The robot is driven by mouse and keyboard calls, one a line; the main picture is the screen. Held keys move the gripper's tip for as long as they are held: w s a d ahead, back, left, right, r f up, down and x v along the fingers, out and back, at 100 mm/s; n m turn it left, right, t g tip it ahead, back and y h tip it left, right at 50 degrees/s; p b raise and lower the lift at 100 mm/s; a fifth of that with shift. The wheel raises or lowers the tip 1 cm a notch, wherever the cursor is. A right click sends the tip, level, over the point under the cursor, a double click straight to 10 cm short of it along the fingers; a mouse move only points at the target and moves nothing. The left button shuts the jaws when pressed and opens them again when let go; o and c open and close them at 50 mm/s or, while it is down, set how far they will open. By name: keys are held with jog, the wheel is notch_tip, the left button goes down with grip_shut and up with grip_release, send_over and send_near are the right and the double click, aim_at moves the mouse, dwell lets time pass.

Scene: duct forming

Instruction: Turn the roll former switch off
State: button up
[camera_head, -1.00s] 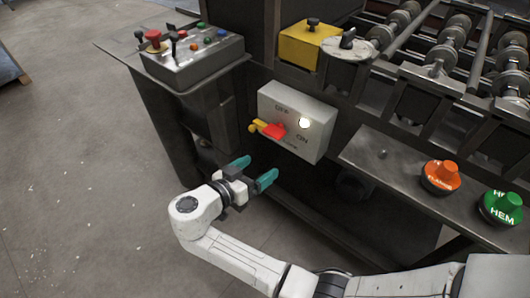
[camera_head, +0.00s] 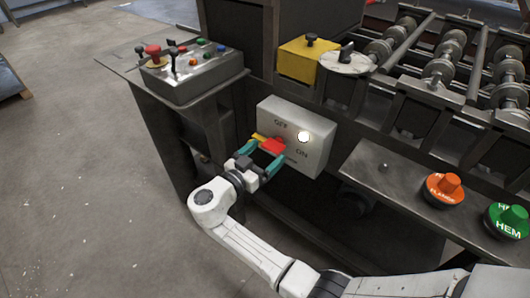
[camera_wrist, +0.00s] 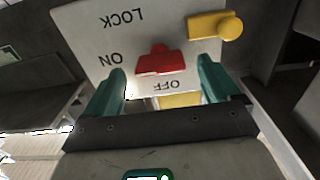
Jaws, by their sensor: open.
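The switch box (camera_head: 313,152) is a light grey panel on the machine's side with a red handle (camera_head: 272,146). A white lamp (camera_head: 303,136) glows on it. In the wrist view the panel (camera_wrist: 90,30) appears upside down, with LOCK, ON and OFF lettering. There the red handle (camera_wrist: 160,64) lies between and just beyond my fingertips, and a yellow latch (camera_wrist: 216,25) sits beside it. My gripper (camera_head: 264,156) is open, its teal fingers on either side of the handle. It also shows in the wrist view (camera_wrist: 160,88). I cannot tell whether the fingers touch the handle.
A control console (camera_head: 195,72) with several buttons stands left of the box. A yellow block (camera_head: 305,58) and a round dial (camera_head: 346,62) sit above it. Orange (camera_head: 445,187) and green (camera_head: 507,220) buttons are on the right ledge. The floor at left is clear.

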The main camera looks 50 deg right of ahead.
jog(key=shift+d, duration=0.3)
jog(key=shift+c, duration=0.3)
jog(key=c, duration=1)
